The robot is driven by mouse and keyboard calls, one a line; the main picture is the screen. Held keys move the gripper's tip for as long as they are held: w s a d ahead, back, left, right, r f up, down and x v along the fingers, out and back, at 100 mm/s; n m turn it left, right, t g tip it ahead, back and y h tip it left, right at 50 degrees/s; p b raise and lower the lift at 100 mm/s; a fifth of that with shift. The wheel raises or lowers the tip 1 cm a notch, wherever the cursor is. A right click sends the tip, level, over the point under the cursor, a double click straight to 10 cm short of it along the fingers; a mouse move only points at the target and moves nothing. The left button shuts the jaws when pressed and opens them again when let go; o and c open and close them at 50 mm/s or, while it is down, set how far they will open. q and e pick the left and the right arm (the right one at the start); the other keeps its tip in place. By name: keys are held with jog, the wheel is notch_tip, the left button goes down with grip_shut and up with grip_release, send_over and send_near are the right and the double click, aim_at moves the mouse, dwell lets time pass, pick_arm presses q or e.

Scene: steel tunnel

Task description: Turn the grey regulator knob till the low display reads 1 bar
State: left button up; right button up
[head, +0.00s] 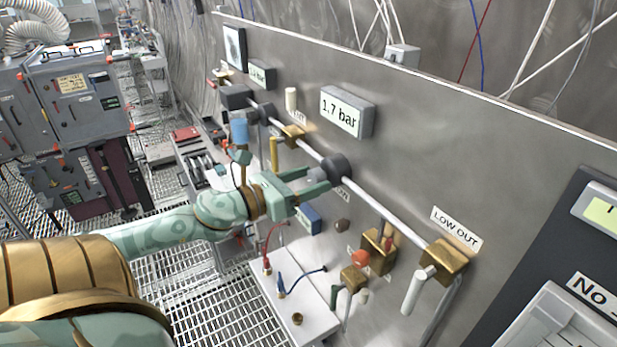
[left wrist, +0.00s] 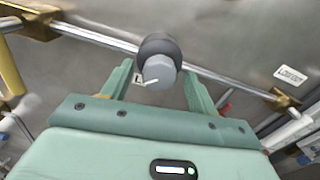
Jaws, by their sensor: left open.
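The grey regulator knob (left wrist: 159,70) has a white pointer line and sits on a dark round body (head: 336,167) on the panel's pipe. My left gripper (head: 322,182) is open, with its fingers reaching toward the panel at the knob. In the left wrist view its two fingers (left wrist: 160,84) stand on either side of the knob, with gaps showing; I cannot tell any contact. The knob is partly hidden by the gripper in the head view. The low display (head: 342,113) above it reads 1.7 bar. My right gripper is not in view.
The steel panel (head: 440,130) carries a pipe, a brass LOW OUT block (head: 446,262) with a white handle, and a red knob (head: 361,258). A white bench (head: 290,302) with red and blue hoses stands below. Grey cabinets (head: 75,90) stand at left.

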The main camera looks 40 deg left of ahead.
pick_arm(q)
jog(key=shift+w, duration=0.2)
jog(key=c, duration=1)
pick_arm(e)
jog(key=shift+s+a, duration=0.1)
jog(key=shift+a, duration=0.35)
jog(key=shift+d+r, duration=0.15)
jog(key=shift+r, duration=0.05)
